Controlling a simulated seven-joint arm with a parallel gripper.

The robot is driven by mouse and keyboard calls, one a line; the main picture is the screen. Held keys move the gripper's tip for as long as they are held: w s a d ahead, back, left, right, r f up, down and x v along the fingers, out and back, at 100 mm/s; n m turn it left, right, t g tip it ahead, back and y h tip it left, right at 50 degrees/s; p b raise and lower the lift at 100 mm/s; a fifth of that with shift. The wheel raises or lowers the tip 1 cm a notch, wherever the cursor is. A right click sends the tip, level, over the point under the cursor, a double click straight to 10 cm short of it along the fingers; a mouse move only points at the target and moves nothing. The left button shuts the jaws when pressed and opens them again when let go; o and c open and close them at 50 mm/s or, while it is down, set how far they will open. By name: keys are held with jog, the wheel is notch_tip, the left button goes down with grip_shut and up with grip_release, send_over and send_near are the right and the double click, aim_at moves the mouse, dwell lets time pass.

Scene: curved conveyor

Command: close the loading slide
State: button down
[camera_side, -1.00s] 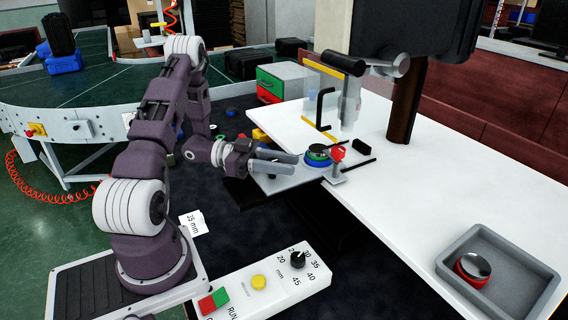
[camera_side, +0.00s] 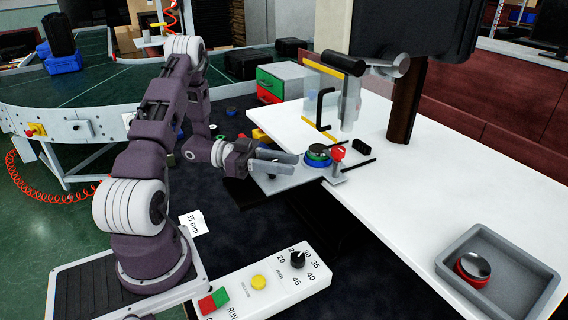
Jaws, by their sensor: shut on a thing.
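The loading slide (camera_side: 300,184) is a grey plate that juts out from the left edge of the white table towards my arm. A round stack of blue, green and black parts (camera_side: 317,157) sits on it, beside a small red-topped piece (camera_side: 338,155). My gripper (camera_side: 288,163) is low over the slide's outer end, fingers pointing right towards the stack. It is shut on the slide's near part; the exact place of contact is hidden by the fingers.
A grey tray (camera_side: 447,262) with a red-and-black round part is at the table's right front. A control box (camera_side: 272,283) with a dial and buttons lies in front. The white table's middle is clear.

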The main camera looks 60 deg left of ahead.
aim_at(316, 157)
jog(key=shift+w, duration=0.1)
jog(key=w, duration=0.8)
jog(key=shift+w, duration=0.4)
jog(key=c, duration=1.1)
grip_release()
jog(key=shift+o, duration=0.2)
jog(key=v, duration=0.7)
jog(key=shift+s+a, duration=0.1)
